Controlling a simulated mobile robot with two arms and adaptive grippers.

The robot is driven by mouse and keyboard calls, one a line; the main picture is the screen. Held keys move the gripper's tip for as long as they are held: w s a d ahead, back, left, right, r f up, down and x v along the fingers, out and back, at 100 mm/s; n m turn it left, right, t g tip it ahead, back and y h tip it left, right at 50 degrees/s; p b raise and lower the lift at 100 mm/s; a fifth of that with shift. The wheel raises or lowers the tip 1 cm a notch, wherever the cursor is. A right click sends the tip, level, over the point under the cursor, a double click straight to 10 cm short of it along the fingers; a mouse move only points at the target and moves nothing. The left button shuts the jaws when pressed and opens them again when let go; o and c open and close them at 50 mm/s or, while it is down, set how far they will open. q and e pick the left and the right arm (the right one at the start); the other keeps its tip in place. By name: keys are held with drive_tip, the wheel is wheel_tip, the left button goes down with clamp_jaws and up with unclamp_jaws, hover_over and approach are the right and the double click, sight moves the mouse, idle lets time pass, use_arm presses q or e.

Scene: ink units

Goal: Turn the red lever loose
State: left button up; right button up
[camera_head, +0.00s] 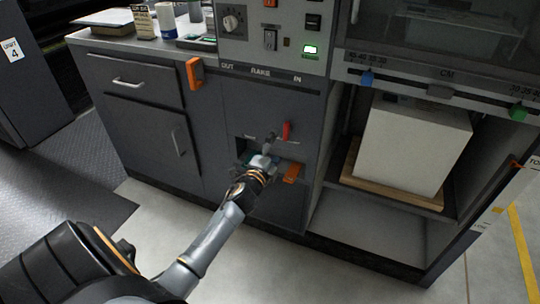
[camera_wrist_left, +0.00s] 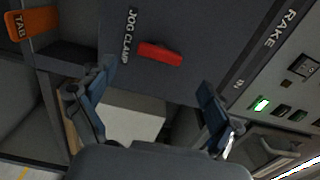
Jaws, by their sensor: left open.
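The red lever (camera_head: 287,130) is a small bar on the dark front panel below the RAKE slot in the head view. In the left wrist view the red lever (camera_wrist_left: 160,53) lies beside the words JOG CLAMP, across the upper middle. My left gripper (camera_head: 266,149) is in front of the panel, just below and left of the lever. In the wrist view my left gripper (camera_wrist_left: 157,80) has its fingers wide apart, one on each side of the lever's place in the picture, with nothing between them. My right gripper is not in view.
An orange tab (camera_head: 292,173) sticks out just below the lever; the tab also shows in the wrist view (camera_wrist_left: 32,22). An orange handle (camera_head: 194,73) is up left. A white block (camera_head: 415,142) stands on a wooden board in the bay at right. The floor in front is clear.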

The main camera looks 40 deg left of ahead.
use_arm(q)
drive_tip(key=v, duration=0.4)
drive_tip(key=shift+s, duration=0.4)
